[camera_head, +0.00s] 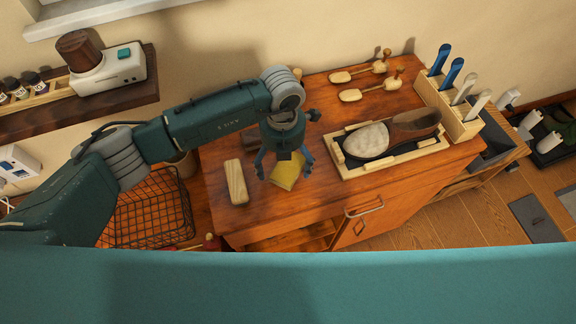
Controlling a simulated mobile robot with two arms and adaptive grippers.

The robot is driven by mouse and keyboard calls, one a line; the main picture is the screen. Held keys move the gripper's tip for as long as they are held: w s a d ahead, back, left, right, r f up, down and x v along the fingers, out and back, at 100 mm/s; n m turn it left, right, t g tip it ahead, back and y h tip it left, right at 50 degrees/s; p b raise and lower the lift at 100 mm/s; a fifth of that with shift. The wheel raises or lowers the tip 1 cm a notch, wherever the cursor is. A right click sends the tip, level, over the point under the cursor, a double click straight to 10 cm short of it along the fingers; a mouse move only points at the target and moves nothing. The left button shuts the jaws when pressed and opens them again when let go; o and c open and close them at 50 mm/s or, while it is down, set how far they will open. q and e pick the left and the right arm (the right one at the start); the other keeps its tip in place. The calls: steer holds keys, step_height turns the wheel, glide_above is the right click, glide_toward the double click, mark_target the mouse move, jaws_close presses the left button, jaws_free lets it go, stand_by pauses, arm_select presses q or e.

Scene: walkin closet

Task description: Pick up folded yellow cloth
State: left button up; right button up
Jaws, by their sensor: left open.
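The folded yellow cloth (287,172) lies on the top of a reddish-brown wooden cabinet (300,205). My left gripper (282,174) points down directly over the cloth, with its fingers spread to either side. The fingers are open, and part of the cloth is hidden behind the gripper. I cannot tell whether the fingertips touch the cloth or the cabinet top. My right gripper is not in view.
A wooden block (236,182) lies left of the cloth. A tray (345,172) holding a shoe (411,124) stands to the right, with a holder of tools (447,112) beyond it. A wire basket (150,215) is left of the cabinet.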

arm_select(q)
steer(key=c, duration=1.1)
steer(key=shift+c, duration=0.3)
